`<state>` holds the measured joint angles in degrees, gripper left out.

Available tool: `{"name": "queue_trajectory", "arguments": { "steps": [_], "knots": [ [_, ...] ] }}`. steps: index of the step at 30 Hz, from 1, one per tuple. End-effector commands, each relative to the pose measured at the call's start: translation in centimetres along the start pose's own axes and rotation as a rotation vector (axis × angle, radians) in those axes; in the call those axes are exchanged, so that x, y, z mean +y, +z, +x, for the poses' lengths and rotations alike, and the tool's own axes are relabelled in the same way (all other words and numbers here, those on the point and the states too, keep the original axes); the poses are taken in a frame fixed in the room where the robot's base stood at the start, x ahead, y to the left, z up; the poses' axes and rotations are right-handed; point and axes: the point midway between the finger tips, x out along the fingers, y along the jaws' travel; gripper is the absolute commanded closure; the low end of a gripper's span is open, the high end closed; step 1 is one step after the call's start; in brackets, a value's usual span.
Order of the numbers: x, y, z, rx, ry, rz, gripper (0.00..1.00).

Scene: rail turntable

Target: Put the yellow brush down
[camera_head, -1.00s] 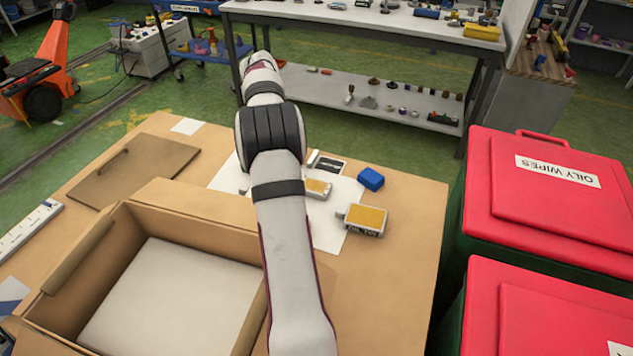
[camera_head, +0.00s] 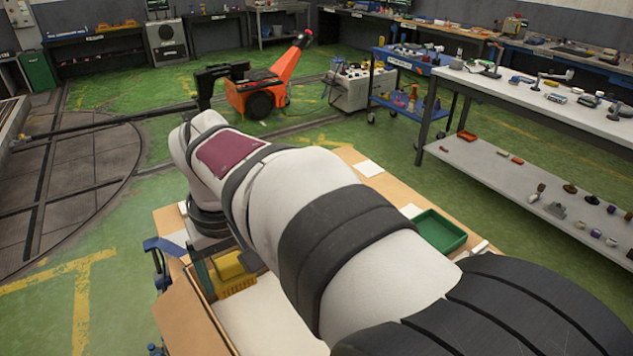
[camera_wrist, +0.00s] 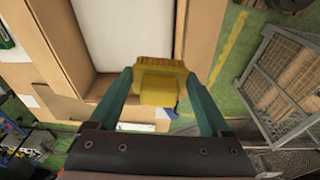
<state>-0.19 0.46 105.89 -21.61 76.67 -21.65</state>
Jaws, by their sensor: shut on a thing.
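The yellow brush (camera_wrist: 157,88) is between the two teal fingers of my gripper (camera_wrist: 158,76) in the wrist view. My gripper is shut on it. In the head view the brush (camera_head: 234,276) shows as a yellow block beside my arm, over the cardboard box. The cardboard box (camera_wrist: 203,35) lies beyond the brush in the wrist view, and the brush overlaps its near edge there. The gap between brush and box cannot be told. In the head view the box wall (camera_head: 188,318) shows at lower left, and my arm hides much of the box and table.
A green tray (camera_head: 440,231) sits on the table to the right of my arm. A wire-mesh cage (camera_wrist: 283,80) stands on the floor at right in the wrist view. A blue clamp-like object (camera_head: 163,246) is at the table's left edge. Green floor is open to the left.

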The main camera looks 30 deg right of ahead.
Motion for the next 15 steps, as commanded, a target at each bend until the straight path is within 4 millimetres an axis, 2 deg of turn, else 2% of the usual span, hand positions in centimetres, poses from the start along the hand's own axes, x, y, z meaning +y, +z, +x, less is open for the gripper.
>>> {"name": "queue_trajectory", "arguments": {
  "steps": [11,15],
  "knots": [
    [0.1,-0.1,0.0,0.0,0.0,0.004,0.63],
    [1.5,-0.2,0.1,-0.001,0.002,0.015,0.63]
  ]
}}
